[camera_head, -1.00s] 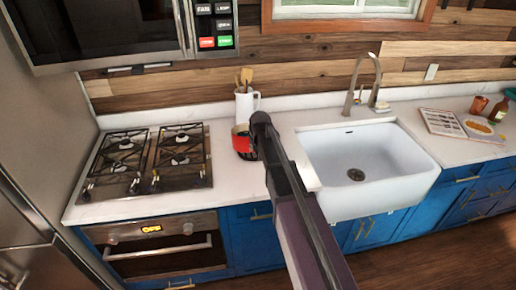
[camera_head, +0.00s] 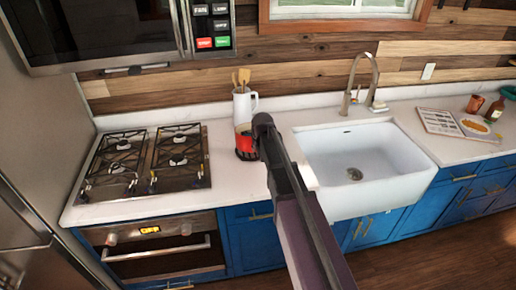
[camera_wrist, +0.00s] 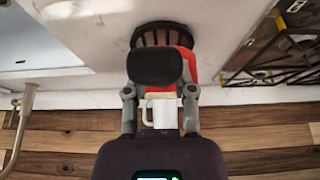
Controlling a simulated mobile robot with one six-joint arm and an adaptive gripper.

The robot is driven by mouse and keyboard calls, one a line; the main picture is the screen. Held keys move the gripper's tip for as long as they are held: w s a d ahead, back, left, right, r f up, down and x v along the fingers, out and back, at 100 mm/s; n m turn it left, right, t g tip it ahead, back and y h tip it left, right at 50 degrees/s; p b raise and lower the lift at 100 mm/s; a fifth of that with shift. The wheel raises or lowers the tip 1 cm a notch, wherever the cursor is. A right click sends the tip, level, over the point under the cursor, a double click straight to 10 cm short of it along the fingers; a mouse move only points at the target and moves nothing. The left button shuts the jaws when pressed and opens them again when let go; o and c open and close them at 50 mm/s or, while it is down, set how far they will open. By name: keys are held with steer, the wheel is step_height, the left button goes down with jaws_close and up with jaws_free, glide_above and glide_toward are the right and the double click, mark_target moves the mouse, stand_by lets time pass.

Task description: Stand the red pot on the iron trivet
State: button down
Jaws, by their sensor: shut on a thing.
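The red pot (camera_head: 244,143) is at the back of the white counter, between the stove and the sink, in front of the white jug. My arm hides its right side in the head view. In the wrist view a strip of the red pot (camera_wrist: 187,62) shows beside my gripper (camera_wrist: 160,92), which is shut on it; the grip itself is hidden. A dark slatted round piece, seemingly the iron trivet (camera_wrist: 148,35), shows right at the pot, partly behind my gripper. I cannot tell whether the pot's base touches it.
A white jug (camera_head: 243,105) with wooden utensils stands close behind the pot. The gas stove (camera_head: 180,178) is to the left, the white sink (camera_head: 400,180) to the right. An open book (camera_head: 440,122), a cup (camera_head: 475,103) and a bottle (camera_head: 497,107) lie farther right. Counter in front is clear.

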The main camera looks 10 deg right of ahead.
steer(key=shift+f, duration=0.1)
steer(key=shift+s+f+b, duration=0.1)
steer(key=shift+f+b, duration=2.75)
steer(key=shift+b, duration=0.1)
steer(key=shift+f+b, duration=0.95)
steer(key=shift+b, duration=0.1)
steer(key=shift+c, duration=1.8)
jaws_free()
steer(key=shift+f, duration=0.15)
steer(key=s+f+g, duration=0.1)
steer(key=s+g, duration=0.3)
steer(key=s, duration=2.4)
steer(key=shift+s+a+f+g, duration=0.15)
steer(key=shift+a+f+g, duration=0.05)
steer(key=shift+g, duration=0.2)
